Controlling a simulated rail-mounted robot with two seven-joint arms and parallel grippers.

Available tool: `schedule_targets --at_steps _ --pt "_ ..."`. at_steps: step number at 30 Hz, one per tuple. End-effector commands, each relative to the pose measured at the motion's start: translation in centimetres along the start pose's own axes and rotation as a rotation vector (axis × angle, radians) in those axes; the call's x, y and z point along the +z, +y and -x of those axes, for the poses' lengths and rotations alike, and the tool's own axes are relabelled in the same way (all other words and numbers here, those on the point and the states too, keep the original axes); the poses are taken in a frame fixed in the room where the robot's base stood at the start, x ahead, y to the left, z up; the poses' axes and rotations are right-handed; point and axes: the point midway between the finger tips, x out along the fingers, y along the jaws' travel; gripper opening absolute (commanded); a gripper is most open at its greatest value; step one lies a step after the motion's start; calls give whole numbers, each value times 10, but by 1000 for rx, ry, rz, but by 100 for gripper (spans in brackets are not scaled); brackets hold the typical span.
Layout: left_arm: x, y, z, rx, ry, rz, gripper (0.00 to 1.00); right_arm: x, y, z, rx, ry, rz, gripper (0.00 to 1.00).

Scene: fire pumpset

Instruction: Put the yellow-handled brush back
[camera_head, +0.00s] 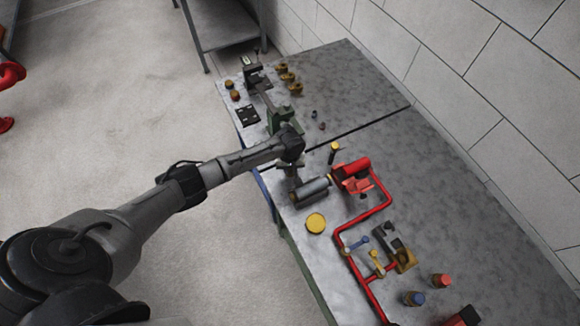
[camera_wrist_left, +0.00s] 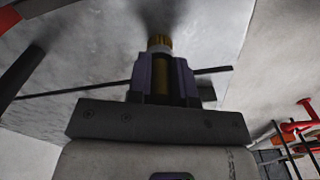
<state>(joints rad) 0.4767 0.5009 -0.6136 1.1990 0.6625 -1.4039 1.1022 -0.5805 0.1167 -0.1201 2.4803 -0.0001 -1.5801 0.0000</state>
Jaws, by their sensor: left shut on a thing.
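My left gripper (camera_wrist_left: 162,75) is shut on the yellow-handled brush (camera_wrist_left: 161,82). The yellow-brown handle shows between the two fingers in the left wrist view, with a pale band and a brassy part beyond the fingertips. A dark blur lies past its end. In the head view my left gripper (camera_head: 291,172) is over the near edge of the workbench, beside a grey cylinder (camera_head: 311,190). The brush cannot be made out there. My right gripper is not in view.
The metal workbench (camera_head: 445,210) carries a red pipe (camera_head: 361,219), a red clamp-like part (camera_head: 353,172), a yellow round lid (camera_head: 316,222) and a small yellow-topped item (camera_head: 334,148). Blue (camera_head: 414,298) and red-topped (camera_head: 441,280) containers stand nearer. The bench's right side is clear.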

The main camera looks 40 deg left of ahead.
Motion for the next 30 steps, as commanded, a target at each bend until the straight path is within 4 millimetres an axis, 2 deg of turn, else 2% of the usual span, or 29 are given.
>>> schedule_targets --at_steps 5,6,13,23,26,30 --pt "0 0 -4 1 -1 0 0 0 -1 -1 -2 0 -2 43" --pt "0 0 -3 1 -1 0 23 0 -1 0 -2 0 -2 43" --pt "0 0 -3 0 -1 0 45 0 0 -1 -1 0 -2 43" --pt "0 0 2 -1 1 0 46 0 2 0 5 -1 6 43" --pt "-1 0 14 2 1 1 46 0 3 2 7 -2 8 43" --pt "0 0 39 2 1 -1 46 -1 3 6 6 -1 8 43"
